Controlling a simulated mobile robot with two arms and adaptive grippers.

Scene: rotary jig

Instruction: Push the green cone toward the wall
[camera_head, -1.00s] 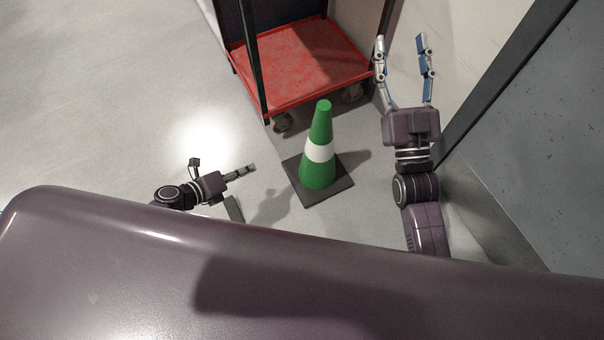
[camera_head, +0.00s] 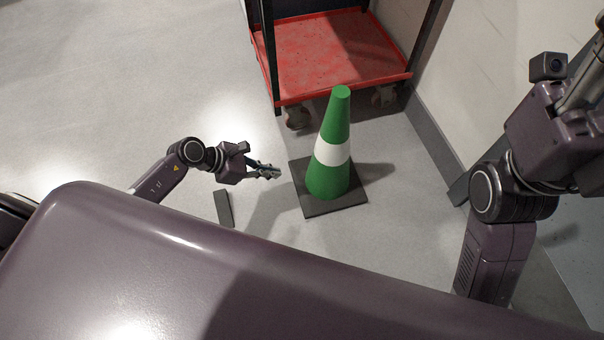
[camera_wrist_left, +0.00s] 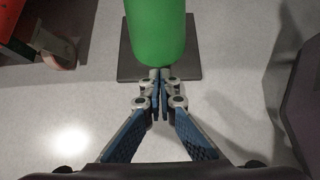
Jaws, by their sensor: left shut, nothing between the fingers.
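The green cone (camera_head: 326,179) with a white band stands upright on its dark square base (camera_head: 336,208) in the head view. My left gripper (camera_head: 278,173) is shut and empty, low at the cone's left, its tips pointing at it. In the left wrist view, the shut fingertips (camera_wrist_left: 160,76) are at the lower part of the cone (camera_wrist_left: 157,30), over the near edge of its base (camera_wrist_left: 130,69). I cannot tell whether they touch the cone. My right gripper (camera_head: 585,85) is at the right edge, partly cut off, and its opening cannot be judged. The pale wall (camera_head: 480,65) is beyond the cone at right.
A red cart (camera_head: 325,62) on casters stands just behind the cone. A dark skirting (camera_head: 432,140) runs along the wall's foot. A small dark block (camera_head: 224,208) lies on the floor left of the cone. The grey floor (camera_head: 120,90) at left is clear.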

